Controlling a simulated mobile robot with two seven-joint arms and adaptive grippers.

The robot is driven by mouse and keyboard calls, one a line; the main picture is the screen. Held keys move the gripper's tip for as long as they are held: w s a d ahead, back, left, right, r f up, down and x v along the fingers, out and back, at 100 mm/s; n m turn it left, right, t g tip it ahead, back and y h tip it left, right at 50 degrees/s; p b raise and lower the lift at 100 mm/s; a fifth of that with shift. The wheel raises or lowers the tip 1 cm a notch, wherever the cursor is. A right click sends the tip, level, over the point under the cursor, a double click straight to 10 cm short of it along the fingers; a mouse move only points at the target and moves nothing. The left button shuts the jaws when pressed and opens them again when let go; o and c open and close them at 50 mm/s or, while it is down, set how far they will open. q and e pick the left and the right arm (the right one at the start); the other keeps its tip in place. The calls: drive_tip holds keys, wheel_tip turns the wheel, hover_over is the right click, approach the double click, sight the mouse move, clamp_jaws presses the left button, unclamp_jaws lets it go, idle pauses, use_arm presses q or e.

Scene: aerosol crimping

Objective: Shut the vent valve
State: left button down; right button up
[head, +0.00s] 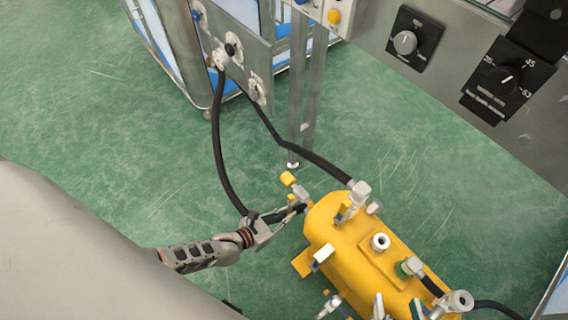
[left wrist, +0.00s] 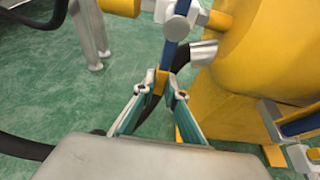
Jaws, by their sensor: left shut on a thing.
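A yellow tank (head: 335,225) with several metal fittings and small valves stands on the floor. My left gripper (head: 297,207) is at the tank's upper left side, beside a fitting with a yellow end (head: 289,179). In the left wrist view, my left gripper (left wrist: 162,88) is shut on the lower end of a narrow valve lever (left wrist: 179,28), blue with an orange-yellow end. The lever runs up to a metal fitting next to the tank (left wrist: 250,45). No label shows which valve this is. My right gripper is not in view.
A metal post (head: 307,95) stands behind the tank. A grey control panel (head: 455,75) with knobs is at upper right. Green floor is clear at left.

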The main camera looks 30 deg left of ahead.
use_arm(q)
drive_tip(key=shift+s+d, duration=0.1)
drive_tip(key=shift+d, duration=0.05)
idle(0.3)
drive_tip(key=c, duration=2.1)
unclamp_jaws()
drive_tip(key=shift+s+a+r, duration=0.2)
drive_tip(key=shift+s+a, duration=0.1)
drive_tip(key=shift+s, duration=0.15)
drive_tip(key=v, duration=1)
drive_tip(key=shift+s+a+r, duration=0.2)
drive_tip(key=shift+s, duration=0.15)
